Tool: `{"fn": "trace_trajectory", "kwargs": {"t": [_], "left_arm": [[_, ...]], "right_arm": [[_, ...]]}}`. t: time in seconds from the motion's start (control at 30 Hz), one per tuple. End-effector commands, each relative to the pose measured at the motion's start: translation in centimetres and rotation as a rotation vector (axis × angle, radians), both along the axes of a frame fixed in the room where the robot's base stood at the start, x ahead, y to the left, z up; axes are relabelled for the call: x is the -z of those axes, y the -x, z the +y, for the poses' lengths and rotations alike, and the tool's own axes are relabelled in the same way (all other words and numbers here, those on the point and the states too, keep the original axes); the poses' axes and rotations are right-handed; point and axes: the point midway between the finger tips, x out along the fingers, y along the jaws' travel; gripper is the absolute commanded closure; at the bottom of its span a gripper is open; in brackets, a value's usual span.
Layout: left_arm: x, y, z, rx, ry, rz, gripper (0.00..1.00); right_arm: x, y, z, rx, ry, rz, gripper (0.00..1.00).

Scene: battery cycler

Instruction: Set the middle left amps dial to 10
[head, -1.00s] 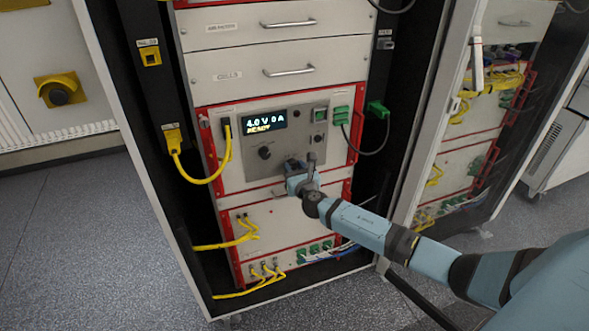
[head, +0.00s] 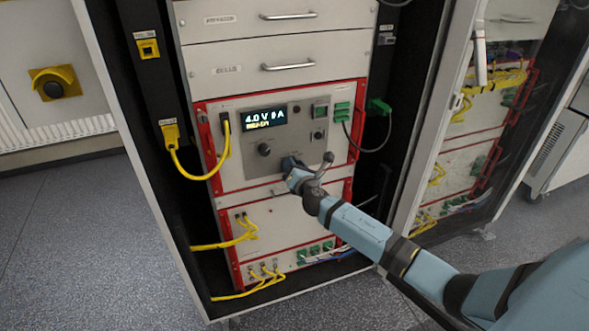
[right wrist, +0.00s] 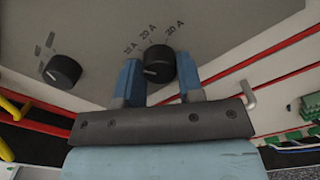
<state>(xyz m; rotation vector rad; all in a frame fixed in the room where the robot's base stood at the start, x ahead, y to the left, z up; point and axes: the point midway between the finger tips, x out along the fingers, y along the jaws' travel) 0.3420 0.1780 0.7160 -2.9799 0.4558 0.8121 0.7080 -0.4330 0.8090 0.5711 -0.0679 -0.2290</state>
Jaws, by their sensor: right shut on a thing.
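The amps dial (right wrist: 158,62) is a round black knob with a pale pointer line, on the grey panel (head: 290,120). Labels ending in "A" are printed around its upper side. Its pointer faces left, slightly downward in the right wrist view, with no readable label there. My right gripper (right wrist: 160,80) has one blue finger on each side of the knob and is shut on it. In the head view my right gripper (head: 291,164) hides this dial. The display (head: 264,118) reads 4.0 V 0 A, with a smaller blurred line below. My left gripper is not in view.
A second black knob (head: 264,149) sits left of the gripper on the same panel. A yellow cable (head: 226,160) hangs left of it, and a dark cable (head: 372,151) loops on the right. A drawer handle (right wrist: 249,98) lies close to the right finger.

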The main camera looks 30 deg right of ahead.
Motion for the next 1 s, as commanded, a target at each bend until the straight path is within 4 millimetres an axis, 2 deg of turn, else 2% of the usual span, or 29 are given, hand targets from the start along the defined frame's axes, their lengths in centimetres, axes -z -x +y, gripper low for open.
{"fn": "trace_trajectory", "kwargs": {"t": [0.3,0.77,0.8,0.9,1.0], "left_arm": [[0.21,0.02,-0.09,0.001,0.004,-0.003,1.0],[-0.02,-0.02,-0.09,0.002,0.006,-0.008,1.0],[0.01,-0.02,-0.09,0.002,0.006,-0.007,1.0],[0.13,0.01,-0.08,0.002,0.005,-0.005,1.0],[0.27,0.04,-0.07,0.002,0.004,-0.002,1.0]], "right_arm": [[0.09,0.03,0.04,0.0,-0.107,-0.024,0.89],[0.05,0.02,0.03,-0.001,-0.122,-0.028,0.89],[0.05,0.02,0.03,-0.001,-0.122,-0.028,0.63],[0.05,0.02,0.02,-0.001,-0.122,-0.028,0.4],[0.04,0.02,0.02,-0.001,-0.122,-0.028,0.4]]}}
